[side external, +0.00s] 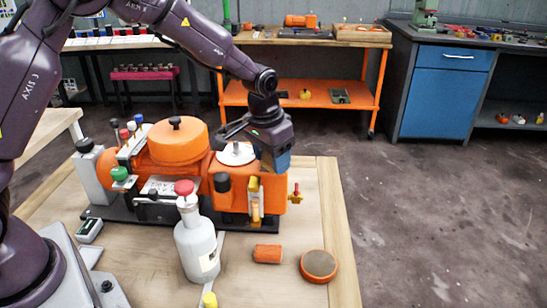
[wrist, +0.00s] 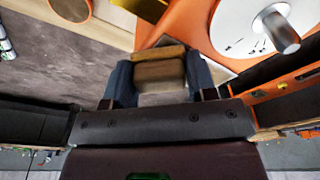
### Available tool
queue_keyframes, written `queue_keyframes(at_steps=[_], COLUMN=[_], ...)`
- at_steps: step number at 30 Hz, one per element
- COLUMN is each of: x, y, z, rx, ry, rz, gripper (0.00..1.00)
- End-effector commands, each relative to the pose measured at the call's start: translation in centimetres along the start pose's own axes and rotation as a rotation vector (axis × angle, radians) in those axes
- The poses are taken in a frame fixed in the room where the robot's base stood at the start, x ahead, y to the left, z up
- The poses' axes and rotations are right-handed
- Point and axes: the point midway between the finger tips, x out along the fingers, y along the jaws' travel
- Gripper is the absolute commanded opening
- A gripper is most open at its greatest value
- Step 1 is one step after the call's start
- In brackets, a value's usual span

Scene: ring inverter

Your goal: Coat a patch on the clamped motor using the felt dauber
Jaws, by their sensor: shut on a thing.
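The motor (side external: 238,190) is an orange housing on a dark base plate, with a white dial (side external: 236,154) on top. In the wrist view the orange housing (wrist: 188,22) and the dial (wrist: 245,22) fill the upper right. My gripper (side external: 277,163) is at the motor's right end, pointing down. In the wrist view its blue-grey fingers are shut on a brown block with a tan edge (wrist: 160,72), which looks like the felt dauber. In the side view the fingers mostly hide the block. I cannot tell whether it touches the motor.
A white bottle with a red cap (side external: 196,245) stands in front of the motor. An orange cylinder (side external: 268,254) and an orange-rimmed brown disc (side external: 319,264) lie on the wooden table (side external: 335,215). A yellow piece (side external: 254,188) sits close beside my gripper.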

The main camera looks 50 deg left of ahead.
Motion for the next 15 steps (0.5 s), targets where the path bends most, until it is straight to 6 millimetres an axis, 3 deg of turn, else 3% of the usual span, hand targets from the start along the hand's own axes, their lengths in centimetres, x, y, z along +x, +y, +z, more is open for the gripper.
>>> queue_keyframes(at_steps=[15], x=[0.6], y=[-3.6], z=[-3.2], rx=[-0.002], ry=[-0.001], rz=[-0.001], gripper=[0.26])
